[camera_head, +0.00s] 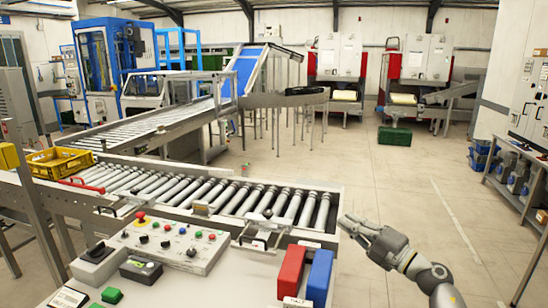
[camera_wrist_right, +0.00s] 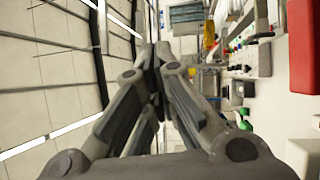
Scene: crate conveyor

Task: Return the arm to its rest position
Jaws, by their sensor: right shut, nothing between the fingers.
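My right gripper (camera_head: 352,222) is in the lower right of the head view, to the right of the control desk and the blue block (camera_head: 319,277). Its fingers point left toward the end of the roller conveyor (camera_head: 262,200). In the right wrist view the fingers (camera_wrist_right: 157,55) meet at their tips, with nothing between them. The right arm reaches in from the bottom right. My left gripper is in neither view.
A control panel (camera_head: 170,243) with buttons and a red block (camera_head: 291,272) are on the desk left of the gripper. A yellow crate (camera_head: 60,162) is on the conveyor's left end. Open floor (camera_head: 420,190) lies beyond and right of the gripper. A bench (camera_head: 515,190) stands at far right.

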